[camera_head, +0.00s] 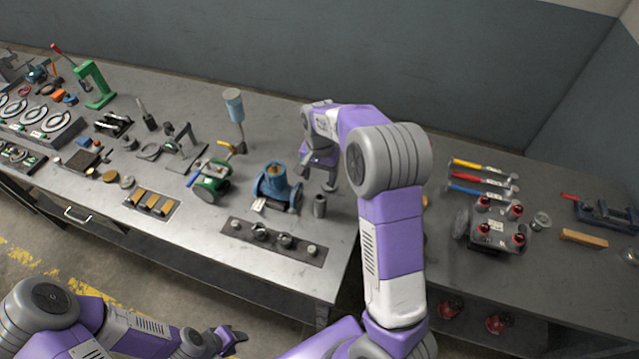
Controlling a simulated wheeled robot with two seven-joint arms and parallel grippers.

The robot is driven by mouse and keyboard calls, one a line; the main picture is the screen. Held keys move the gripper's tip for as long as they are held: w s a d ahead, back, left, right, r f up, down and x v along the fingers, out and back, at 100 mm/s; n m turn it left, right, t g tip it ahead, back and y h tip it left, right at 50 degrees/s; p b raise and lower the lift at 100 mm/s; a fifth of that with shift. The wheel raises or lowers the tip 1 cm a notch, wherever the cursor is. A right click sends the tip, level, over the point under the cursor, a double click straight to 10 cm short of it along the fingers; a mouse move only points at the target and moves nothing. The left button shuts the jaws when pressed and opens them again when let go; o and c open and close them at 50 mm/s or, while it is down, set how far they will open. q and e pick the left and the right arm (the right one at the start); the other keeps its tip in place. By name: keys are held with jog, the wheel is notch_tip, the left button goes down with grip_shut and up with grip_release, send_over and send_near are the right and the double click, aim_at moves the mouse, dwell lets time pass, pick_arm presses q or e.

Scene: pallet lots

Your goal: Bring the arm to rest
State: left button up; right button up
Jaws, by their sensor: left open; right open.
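My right arm (395,240), purple, grey and white, rises from the bottom and bends over the bench. Its gripper (318,182) is open and points down, with nothing between its fingers. It is above the bench top, between a blue valve body (277,185) on its left and a small grey cylinder (320,206) just below it. My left arm (100,325) is low at the bottom left, in front of the bench and over the floor. Its gripper (233,338) is small in view, open and empty, and points right.
The left bench (200,255) holds a dark strip with several round parts (272,241), a green machine (210,182), a green press (95,84) and gauges. The right bench (560,275) holds colored-handled tools (482,178) and a red-knobbed block (498,232). A wall stands behind.

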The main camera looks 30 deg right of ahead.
jog(key=shift+r, duration=0.35)
jog(key=shift+r, duration=0.1)
